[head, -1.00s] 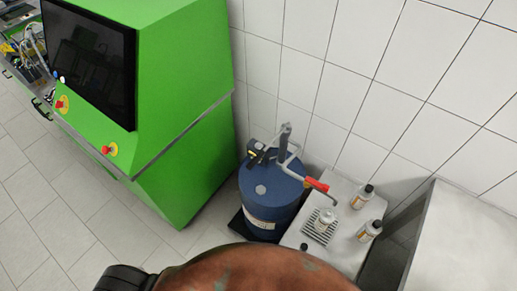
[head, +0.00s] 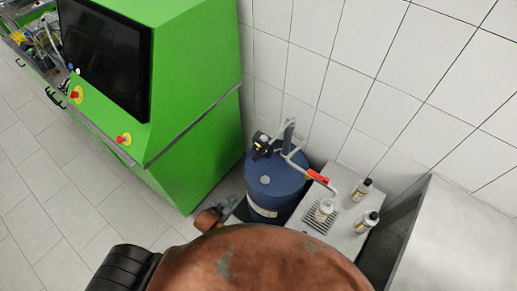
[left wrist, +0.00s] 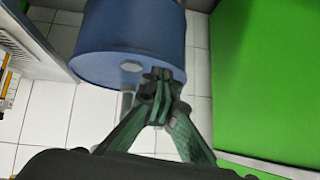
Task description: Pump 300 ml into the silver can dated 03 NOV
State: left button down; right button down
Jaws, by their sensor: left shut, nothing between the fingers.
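A blue drum (head: 275,188) stands by the tiled wall with a grey hand pump (head: 289,140) on it. The pump has a dark meter (head: 262,147) and a spout with a red grip (head: 318,176). A small silver can (head: 325,208) stands on the grate below the spout end. Two more silver cans with dark caps (head: 362,189) (head: 368,221) stand to its right. Their dates are too small to read. My left gripper (head: 230,202) is shut and empty, left of the drum. In the left wrist view, its closed fingers (left wrist: 160,82) overlap the drum (left wrist: 130,45). My right gripper is out of view.
The grate (head: 319,221) sits on a pale metal stand (head: 345,240) right of the drum. A green machine (head: 195,120) with a dark screen stands to the left. A steel bench (head: 455,235) is at the right. Tiled floor (head: 75,205) lies open at lower left.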

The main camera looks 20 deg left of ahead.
pick_arm(q)
jog(key=w+d+r+t+h+p, duration=0.1)
jog(key=d+r+t, duration=0.1)
jog(key=r, duration=1.4)
jog(key=w+d+r+m+t+h+p, duration=0.1)
jog(key=d+r, duration=0.3)
jog(key=r, duration=1.3)
jog(key=shift+w+d+r+m+t+p, duration=0.2)
jog(key=shift+w+d+m+t+p, duration=0.15)
jog(key=shift+w+t, duration=0.4)
jog(key=p, duration=0.1)
send_over(258, 155)
jog(key=d, duration=0.1)
notch_tip(258, 155, down, 3)
jog(key=f, duration=0.3)
jog(key=shift+w+a+f, duration=0.1)
jog(key=shift+a+f, duration=0.1)
jog(key=shift+a, duration=0.1)
jog(key=shift+a+f+p, duration=0.1)
jog(key=shift+f+p, duration=0.2)
jog(key=shift+f, duration=0.15)
